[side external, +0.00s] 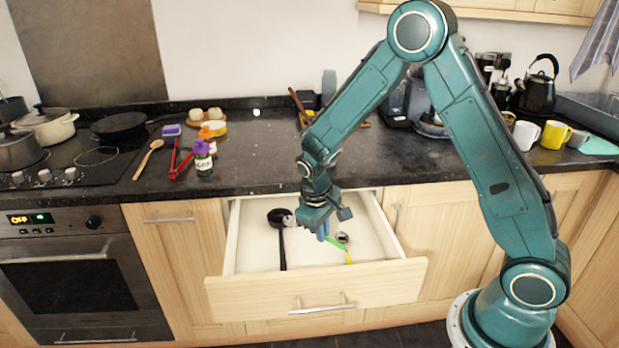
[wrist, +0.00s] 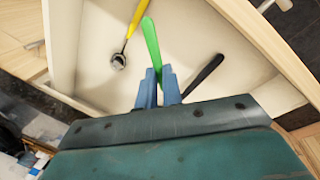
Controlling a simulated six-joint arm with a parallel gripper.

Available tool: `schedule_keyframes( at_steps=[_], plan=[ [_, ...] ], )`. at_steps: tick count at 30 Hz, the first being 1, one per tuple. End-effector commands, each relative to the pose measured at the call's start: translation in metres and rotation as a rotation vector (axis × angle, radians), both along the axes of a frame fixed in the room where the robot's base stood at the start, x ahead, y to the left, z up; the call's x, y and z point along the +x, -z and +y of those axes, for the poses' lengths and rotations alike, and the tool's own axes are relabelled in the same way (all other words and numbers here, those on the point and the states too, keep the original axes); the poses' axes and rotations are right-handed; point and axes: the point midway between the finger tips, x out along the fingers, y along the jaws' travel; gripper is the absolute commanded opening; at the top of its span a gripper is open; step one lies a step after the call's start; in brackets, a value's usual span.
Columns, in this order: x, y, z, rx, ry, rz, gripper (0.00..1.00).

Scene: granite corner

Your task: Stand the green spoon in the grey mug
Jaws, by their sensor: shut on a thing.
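The green spoon (wrist: 152,40) is between the blue fingers of my gripper (wrist: 160,74) in the wrist view, its green length sticking out past the fingertips. In the side external view my gripper (side external: 323,231) is low inside the open drawer, and part of the green spoon (side external: 336,242) shows just beside the fingers. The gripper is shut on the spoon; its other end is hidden. Whether the spoon touches the drawer floor I cannot tell. The grey mug (side external: 578,139) appears to stand on the right of the counter, beside a yellow mug.
The open drawer (side external: 315,289) also holds a black ladle (side external: 283,245) and a yellow-handled spoon (wrist: 132,22); its walls surround my gripper. A white mug (side external: 525,136) and the yellow mug (side external: 555,135) stand near the grey one. The middle of the counter is mostly clear.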

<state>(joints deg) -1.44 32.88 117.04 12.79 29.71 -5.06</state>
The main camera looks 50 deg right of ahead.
Motion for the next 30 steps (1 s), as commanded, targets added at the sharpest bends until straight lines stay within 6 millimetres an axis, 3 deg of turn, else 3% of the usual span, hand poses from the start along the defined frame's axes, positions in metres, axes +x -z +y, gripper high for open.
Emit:
schedule_keyframes(
  at_steps=[6,14,23,30],
  plan=[
    [0.000,0.000,0.033,0.000,-0.003,0.000,0.00],
    [-0.002,0.000,0.042,-0.001,0.002,0.000,0.00],
    [-0.004,-0.008,0.027,0.001,0.072,-0.002,0.00],
    [-0.015,-0.030,-0.014,0.004,0.262,-0.003,0.00]
  ],
)
